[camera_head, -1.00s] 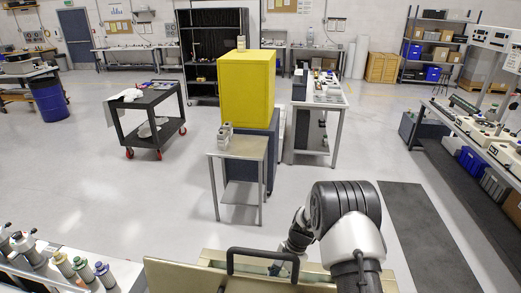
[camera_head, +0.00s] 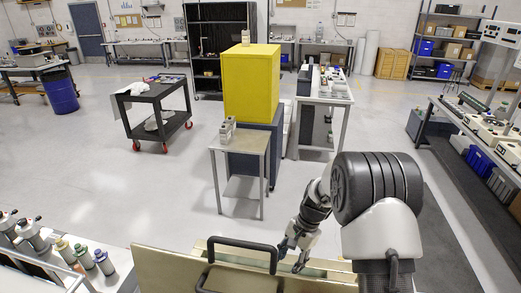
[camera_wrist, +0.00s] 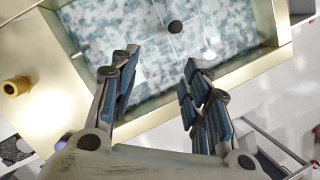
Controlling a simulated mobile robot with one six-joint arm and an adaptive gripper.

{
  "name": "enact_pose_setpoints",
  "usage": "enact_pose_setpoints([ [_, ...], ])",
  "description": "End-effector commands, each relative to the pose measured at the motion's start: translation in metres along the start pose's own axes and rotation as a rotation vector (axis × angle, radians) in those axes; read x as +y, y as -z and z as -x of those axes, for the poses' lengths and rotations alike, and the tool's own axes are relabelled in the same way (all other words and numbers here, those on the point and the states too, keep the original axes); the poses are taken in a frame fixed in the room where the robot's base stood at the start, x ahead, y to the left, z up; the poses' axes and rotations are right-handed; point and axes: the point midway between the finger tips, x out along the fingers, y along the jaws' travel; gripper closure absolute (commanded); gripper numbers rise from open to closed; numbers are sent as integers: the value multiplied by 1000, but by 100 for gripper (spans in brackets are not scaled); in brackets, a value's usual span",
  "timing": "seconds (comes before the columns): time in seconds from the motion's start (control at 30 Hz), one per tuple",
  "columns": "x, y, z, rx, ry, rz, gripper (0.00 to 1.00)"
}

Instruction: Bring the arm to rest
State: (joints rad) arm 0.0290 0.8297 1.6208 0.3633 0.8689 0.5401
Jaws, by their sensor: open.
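My gripper (camera_head: 292,258) hangs from my arm at the lower middle of the head view, above a pale yellow bench-like fixture (camera_head: 165,272) with dark handles. In the wrist view my gripper (camera_wrist: 161,72) is open, its two blue-padded fingers apart with nothing between them. The fingers appear to be above the panel; the exact gap cannot be told.
A brass-coloured knob (camera_wrist: 16,87) sits on the frame's left side. Several bottles (camera_head: 82,257) stand at lower left. A small table (camera_head: 240,143) and a yellow cabinet (camera_head: 250,85) stand ahead. A black cart (camera_head: 155,95) is further left. Open floor (camera_head: 110,190) lies between.

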Motion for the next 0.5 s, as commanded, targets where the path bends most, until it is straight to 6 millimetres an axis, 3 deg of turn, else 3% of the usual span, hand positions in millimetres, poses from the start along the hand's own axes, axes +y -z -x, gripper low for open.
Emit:
enact_pose_setpoints([
  [0.27,10,-37,98,118,37,179,57],
  [0.5,40,-82,174,240,55,353,57],
])
